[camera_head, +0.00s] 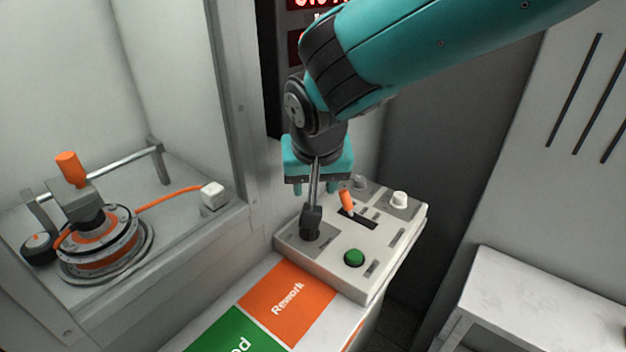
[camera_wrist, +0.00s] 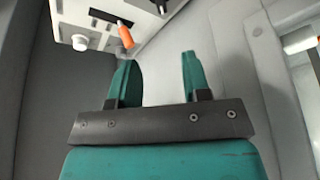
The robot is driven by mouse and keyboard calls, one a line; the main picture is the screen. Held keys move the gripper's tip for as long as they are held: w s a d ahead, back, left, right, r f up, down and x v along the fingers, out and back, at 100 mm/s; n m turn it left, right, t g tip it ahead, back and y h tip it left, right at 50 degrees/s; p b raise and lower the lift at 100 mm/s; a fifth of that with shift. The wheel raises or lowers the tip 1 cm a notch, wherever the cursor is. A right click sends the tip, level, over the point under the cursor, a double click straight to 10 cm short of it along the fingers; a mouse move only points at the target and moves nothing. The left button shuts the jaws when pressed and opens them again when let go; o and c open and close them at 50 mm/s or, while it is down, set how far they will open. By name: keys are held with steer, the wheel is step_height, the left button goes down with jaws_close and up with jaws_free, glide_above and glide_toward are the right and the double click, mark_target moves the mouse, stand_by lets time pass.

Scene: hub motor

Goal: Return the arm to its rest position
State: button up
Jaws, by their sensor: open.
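My teal gripper (camera_head: 318,187) hangs over the control panel (camera_head: 368,277) in the head view, at the end of my bent arm. In the wrist view its two teal fingers (camera_wrist: 158,75) stand apart with nothing between them. The panel carries an orange-handled lever (camera_head: 347,201), a green button (camera_head: 354,258), a white knob (camera_head: 400,200) and a dark-based metal lever (camera_head: 311,222). The orange handle also shows in the wrist view (camera_wrist: 125,36), beyond the fingers and to their left. The head view does not show clearly how far the fingers are above the panel.
A hub motor (camera_head: 103,248) sits in a fixture inside the glazed enclosure at left, with an orange cable running to a white box (camera_head: 214,195). Orange "Rework" (camera_head: 287,302) and green areas mark the counter. A white table (camera_head: 540,300) stands at right. A red-digit display hangs behind my arm.

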steer(key=s+d+r+n+g+y+p, duration=0.2)
steer(key=s+d+r+p, duration=0.1)
steer(key=s+d+r, duration=0.5)
steer(key=s+d+r+n+g+y+p, duration=0.1)
steer(key=s+d+n, duration=0.1)
steer(key=s, duration=0.4)
steer(key=s+d+r+n+g+p, duration=0.1)
steer(key=s+d+r+n, duration=0.1)
steer(key=s+d, duration=0.2)
steer(key=s, duration=0.3)
steer(key=shift+s+d+g+y+p, duration=0.2)
steer(key=shift+g+y+p, duration=0.1)
steer(key=shift+y, duration=0.1)
